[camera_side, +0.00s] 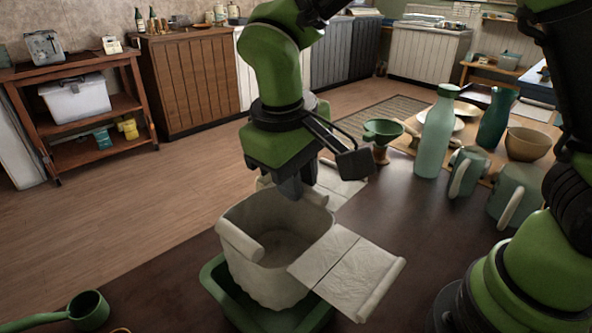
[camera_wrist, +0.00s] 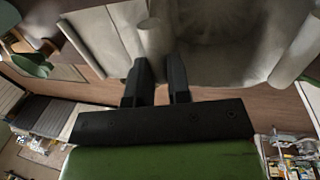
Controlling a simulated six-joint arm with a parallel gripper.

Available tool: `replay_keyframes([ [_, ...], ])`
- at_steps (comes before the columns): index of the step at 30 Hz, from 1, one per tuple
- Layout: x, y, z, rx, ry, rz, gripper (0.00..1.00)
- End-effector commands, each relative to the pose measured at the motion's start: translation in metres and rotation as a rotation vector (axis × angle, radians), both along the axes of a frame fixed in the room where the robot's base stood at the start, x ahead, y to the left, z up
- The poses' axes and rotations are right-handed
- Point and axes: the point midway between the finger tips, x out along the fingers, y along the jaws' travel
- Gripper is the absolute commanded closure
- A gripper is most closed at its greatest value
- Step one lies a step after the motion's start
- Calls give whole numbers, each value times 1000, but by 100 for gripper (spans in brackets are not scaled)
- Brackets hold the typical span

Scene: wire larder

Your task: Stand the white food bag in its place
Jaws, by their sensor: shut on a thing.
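The white food bag (camera_side: 262,281) is open at the top, upright, with wide flaps folded outward. In the side view its lower part is within the outline of a green tray (camera_side: 218,290); I cannot tell whether its base touches the tray floor. My gripper (camera_side: 290,188) points down at the bag's far rim, shut on it. In the wrist view my gripper's fingers (camera_wrist: 158,82) reach a rolled pale edge of the bag (camera_wrist: 152,40), with the bag's opening beside it. The fingertips are partly hidden by the bag in the side view.
Right of the bag stand a green bottle (camera_side: 436,135), a green funnel (camera_side: 383,131), mugs (camera_side: 516,190) and a wooden bowl (camera_side: 527,145). A green ladle (camera_side: 88,310) lies at the lower left. Dark tabletop between the bag and the mugs is clear.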

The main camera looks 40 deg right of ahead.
Motion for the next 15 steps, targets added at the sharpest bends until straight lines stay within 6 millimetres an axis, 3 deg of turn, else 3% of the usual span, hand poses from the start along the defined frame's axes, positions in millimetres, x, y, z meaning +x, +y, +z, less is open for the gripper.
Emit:
replay_keyframes([
  [15,0,0,-27,-1,2,1,100],
])
